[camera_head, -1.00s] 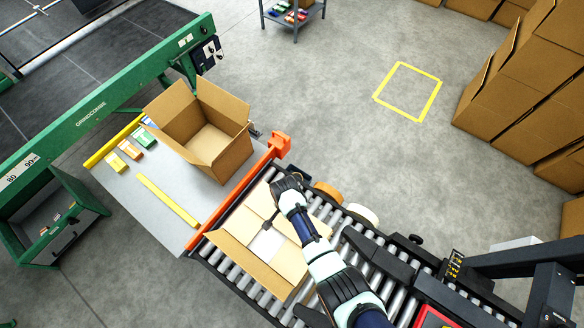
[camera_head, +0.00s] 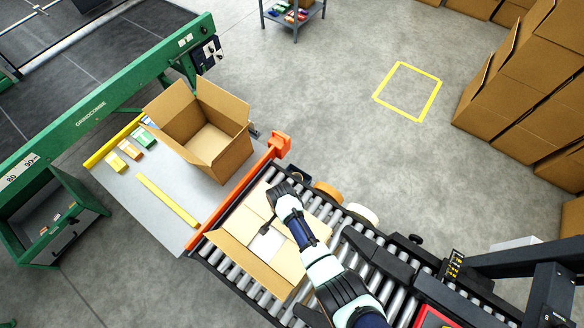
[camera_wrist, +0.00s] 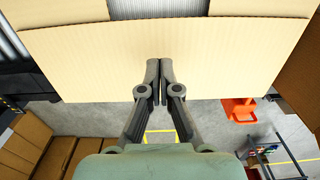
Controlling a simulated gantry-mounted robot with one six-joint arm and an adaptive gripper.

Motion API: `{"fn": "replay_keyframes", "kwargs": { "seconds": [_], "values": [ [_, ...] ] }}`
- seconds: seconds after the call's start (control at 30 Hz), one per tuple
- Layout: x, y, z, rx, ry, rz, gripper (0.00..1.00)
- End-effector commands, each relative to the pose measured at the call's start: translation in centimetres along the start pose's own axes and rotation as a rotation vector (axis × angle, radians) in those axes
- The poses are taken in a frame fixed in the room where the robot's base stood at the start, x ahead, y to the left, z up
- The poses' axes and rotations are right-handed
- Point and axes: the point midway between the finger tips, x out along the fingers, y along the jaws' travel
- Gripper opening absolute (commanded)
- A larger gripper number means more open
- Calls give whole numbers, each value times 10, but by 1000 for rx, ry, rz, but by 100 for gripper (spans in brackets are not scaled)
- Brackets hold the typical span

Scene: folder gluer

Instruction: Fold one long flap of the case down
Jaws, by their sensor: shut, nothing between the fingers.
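The case (camera_head: 250,263) sits on the roller conveyor with its top side up. Its left long flap stands outward along the lower left side, and other flaps lie folded inward. A pale grey patch (camera_head: 266,245) shows in the gap between them. My gripper (camera_head: 266,228) is over the case, near the gap, partly hidden by my wrist. In the wrist view my gripper (camera_wrist: 160,72) has its two fingers together with nothing between them. They lie in front of a wide cardboard flap (camera_wrist: 225,50). I cannot tell whether the fingertips touch it.
Another open, empty case (camera_head: 207,128) stands on the grey table left of the conveyor, beside small coloured packs (camera_head: 131,148). An orange rail (camera_head: 232,203) runs between table and conveyor. Stacked cartons (camera_head: 530,90) stand at the right. The floor around the yellow square is clear.

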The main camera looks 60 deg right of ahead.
Motion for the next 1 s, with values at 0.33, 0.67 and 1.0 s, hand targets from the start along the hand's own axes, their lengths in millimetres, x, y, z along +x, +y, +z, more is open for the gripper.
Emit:
{"fn": "replay_keyframes", "kwargs": {
  "seconds": [0.33, 0.67, 1.0],
  "values": [
    [-59, 0, 0, 0, 0, 0, 0],
    [-80, 0, 0, 0, 0, 0, 0],
    [-79, 0, 0, 0, 0, 0, 0]
  ]
}}
